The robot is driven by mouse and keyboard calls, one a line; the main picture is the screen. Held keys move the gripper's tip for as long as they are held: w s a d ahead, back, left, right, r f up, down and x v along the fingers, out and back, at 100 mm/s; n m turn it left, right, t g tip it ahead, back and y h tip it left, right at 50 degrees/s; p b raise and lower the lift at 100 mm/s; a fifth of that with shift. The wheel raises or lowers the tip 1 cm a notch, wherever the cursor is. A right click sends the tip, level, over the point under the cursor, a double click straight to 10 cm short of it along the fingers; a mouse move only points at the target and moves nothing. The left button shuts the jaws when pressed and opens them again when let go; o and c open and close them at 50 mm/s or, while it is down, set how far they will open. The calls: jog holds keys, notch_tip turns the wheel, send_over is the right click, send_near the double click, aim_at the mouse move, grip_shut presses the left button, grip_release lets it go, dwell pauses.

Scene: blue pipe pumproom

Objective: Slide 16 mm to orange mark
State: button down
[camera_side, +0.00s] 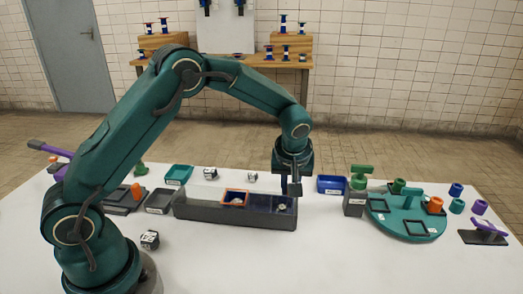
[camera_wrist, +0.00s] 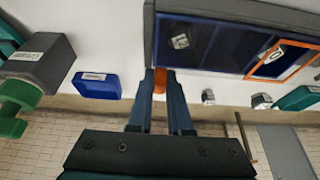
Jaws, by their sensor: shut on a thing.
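A long dark grey tray-like box (camera_side: 225,213) stands mid-table, with a dark blue inside. An orange square frame (camera_side: 236,191) lies on its middle; the wrist view also shows this frame (camera_wrist: 305,46), with a pale round marking inside it. A small pale labelled piece (camera_side: 282,207) lies in the right part, and it also shows in the wrist view (camera_wrist: 181,41). My gripper (camera_side: 292,190) is at the box's far right side, pointing down. In the wrist view its jaws (camera_wrist: 160,75) are shut on a small orange piece (camera_wrist: 159,84) beside the box wall. How that piece joins the box is hidden.
A blue bin (camera_side: 331,185), a grey block with a green handle (camera_side: 354,205) and a round green table (camera_side: 405,222) stand to the right. A teal tray (camera_side: 178,174), a grey tray (camera_side: 159,202) and small labelled cubes (camera_side: 210,174) stand to the left and behind. The front table is mostly clear.

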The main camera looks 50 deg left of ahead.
dwell(0.8)
jog(key=shift+s+a, duration=1.85)
jog(key=c, duration=0.8)
grip_release()
jog(key=shift+c, duration=0.2)
jog(key=shift+r, duration=0.1)
jog(key=shift+v, duration=2.5)
